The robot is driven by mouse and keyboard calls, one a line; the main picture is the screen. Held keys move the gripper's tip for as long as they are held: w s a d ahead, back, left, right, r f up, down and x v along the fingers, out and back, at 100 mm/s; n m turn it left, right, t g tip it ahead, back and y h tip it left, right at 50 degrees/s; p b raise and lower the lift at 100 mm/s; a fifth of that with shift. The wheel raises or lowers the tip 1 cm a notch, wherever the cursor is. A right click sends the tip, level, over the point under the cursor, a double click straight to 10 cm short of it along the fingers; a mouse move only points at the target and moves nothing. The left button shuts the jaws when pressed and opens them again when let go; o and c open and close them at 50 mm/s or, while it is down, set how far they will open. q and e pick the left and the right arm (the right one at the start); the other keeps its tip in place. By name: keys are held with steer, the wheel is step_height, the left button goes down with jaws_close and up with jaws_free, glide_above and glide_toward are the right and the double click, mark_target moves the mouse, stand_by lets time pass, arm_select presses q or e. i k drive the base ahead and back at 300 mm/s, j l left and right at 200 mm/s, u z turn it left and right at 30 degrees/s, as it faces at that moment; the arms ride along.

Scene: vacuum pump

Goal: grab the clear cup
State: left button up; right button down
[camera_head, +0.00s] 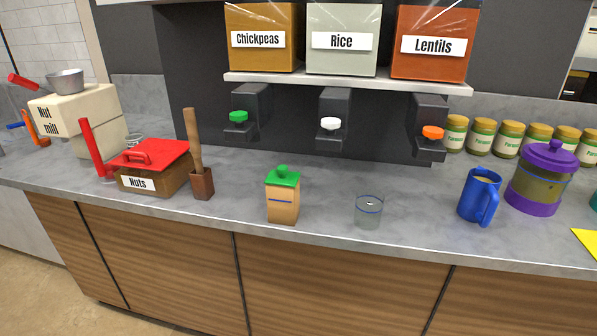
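The clear cup (368,212) stands upright on the grey counter near its front edge. It is see-through with a thin blue line around it near the top. A tan container with a green lid (283,194) stands to its left, and a blue mug (480,196) stands to its right, both apart from it. Neither of my grippers shows in the head view.
Dispensers labelled Chickpeas (255,40), Rice (341,40) and Lentils (433,43) hang behind the cup. A Nuts box (152,167) and a wooden pestle (193,140) are left. A purple-lidded jar (542,178) is right. The counter (325,190) around the cup is clear.

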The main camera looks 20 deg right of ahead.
mark_target(369, 203)
steer(key=z, duration=1.25)
